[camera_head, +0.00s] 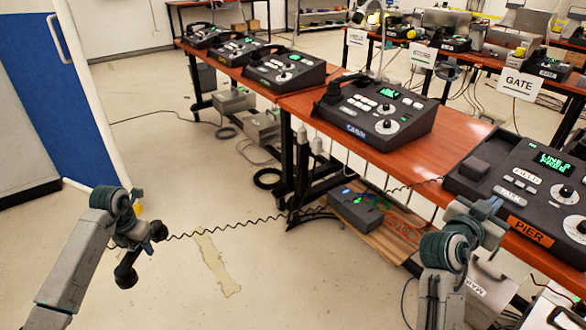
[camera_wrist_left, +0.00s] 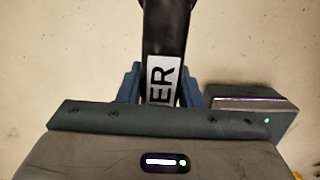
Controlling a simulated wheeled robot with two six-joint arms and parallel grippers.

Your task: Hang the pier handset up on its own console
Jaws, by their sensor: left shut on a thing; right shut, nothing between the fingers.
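The pier handset is a black receiver (camera_head: 127,272) held over the floor at the left of the head view. In the left wrist view its label, ending in "ER", shows on the handle (camera_wrist_left: 165,78). My left gripper (camera_head: 138,232) is shut around that handle, and it also shows in the left wrist view (camera_wrist_left: 162,88). A coiled cord runs from the handset to the right, towards the tables. The pier console (camera_head: 475,185), with an orange PIER label and green display, stands at the right; no handset is on it. My right gripper (camera_head: 486,207) is shut and empty at its front edge.
A blue-labelled console (camera_head: 395,104) with its own handset stands on the wooden table (camera_head: 445,135). Several more consoles stand on the far left table and behind. A blue and white door (camera_head: 62,90) stands at the left. Open floor lies between my left arm and the tables.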

